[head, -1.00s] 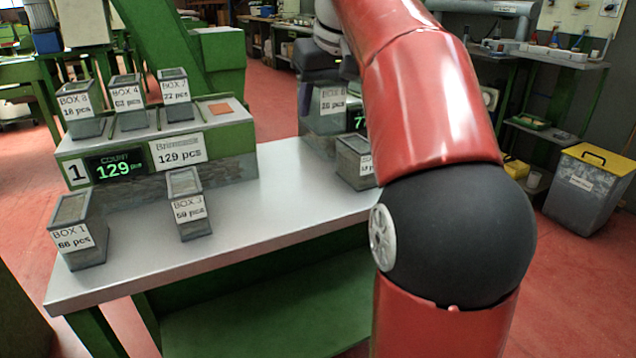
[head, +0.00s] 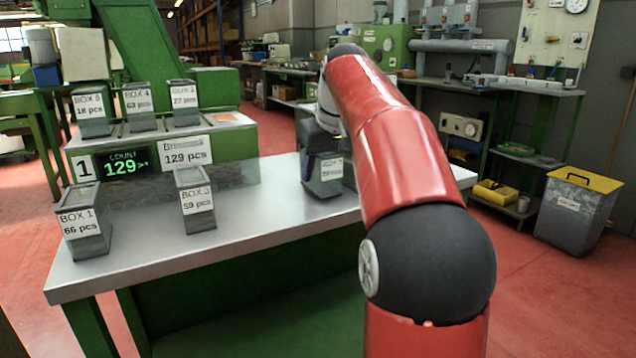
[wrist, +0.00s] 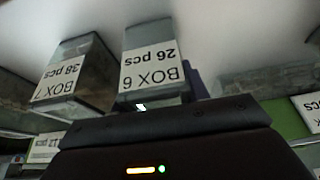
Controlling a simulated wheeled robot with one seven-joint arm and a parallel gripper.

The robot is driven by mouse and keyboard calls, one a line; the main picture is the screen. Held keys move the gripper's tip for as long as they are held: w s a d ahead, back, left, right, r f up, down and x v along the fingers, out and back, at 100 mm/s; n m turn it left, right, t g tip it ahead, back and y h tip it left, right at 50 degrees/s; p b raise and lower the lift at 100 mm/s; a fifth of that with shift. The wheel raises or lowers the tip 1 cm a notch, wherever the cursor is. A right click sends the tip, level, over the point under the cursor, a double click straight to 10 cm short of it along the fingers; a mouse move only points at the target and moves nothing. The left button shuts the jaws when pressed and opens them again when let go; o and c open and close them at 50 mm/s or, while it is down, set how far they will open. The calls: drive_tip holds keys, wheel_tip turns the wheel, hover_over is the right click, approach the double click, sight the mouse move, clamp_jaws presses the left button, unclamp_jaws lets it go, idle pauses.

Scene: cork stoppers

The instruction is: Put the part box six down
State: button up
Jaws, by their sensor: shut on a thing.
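Box six (head: 323,178) is a grey open-topped box with a white label, low over the right part of the bench in the head view. It also shows upside down in the wrist view (wrist: 153,68), its label reading BOX 6. My gripper (head: 317,142) is shut on its upper part. The box looks upright and at bench-top level; I cannot tell whether its base touches.
Box seven (wrist: 78,75) stands close beside box six in the wrist view. Box one (head: 83,222) and box three (head: 196,202) stand at the bench's left. Several boxes sit on the green count stand (head: 238,150). Bare bench lies between box three and box six.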

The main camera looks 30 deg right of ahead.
drive_tip(key=shift+f, duration=0.1)
drive_tip(key=shift+f, duration=0.1)
drive_tip(key=o, duration=0.6)
drive_tip(key=shift+f, duration=0.1)
drive_tip(key=o, duration=0.5)
drive_tip(key=shift+r, duration=0.3)
drive_tip(key=p+v, duration=0.4)
drive_tip(key=v, duration=0.7)
drive_tip(key=shift+s+r, duration=0.15)
drive_tip(key=shift+r, duration=0.25)
